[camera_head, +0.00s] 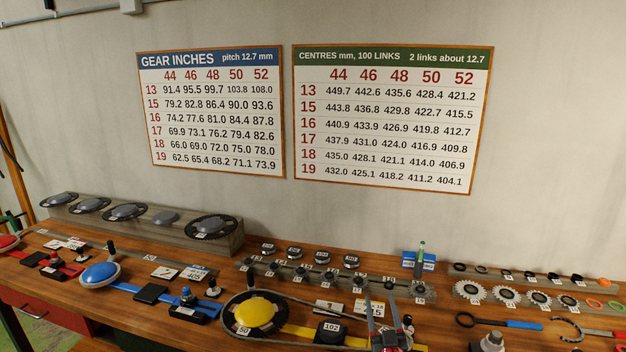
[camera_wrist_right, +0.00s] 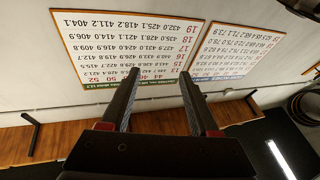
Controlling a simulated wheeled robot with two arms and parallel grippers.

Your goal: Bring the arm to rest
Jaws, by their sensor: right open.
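My right gripper (camera_head: 380,304) shows at the bottom of the head view, right of the yellow disc, in front of the bench. Its two fingers point up and stand apart. In the right wrist view my right gripper (camera_wrist_right: 160,72) is open, with nothing between its fingers. Beyond the fingertips are the wall and the charts, upside down in that view. My left gripper is in neither view.
The wooden bench (camera_head: 130,262) carries a chainring rack (camera_head: 150,228), a blue disc (camera_head: 100,274), a yellow disc (camera_head: 255,313) with a chain around it, and several sprockets (camera_head: 506,294). A blue-handled tool (camera_head: 524,324) lies at right. The wall above has two charts (camera_head: 211,110).

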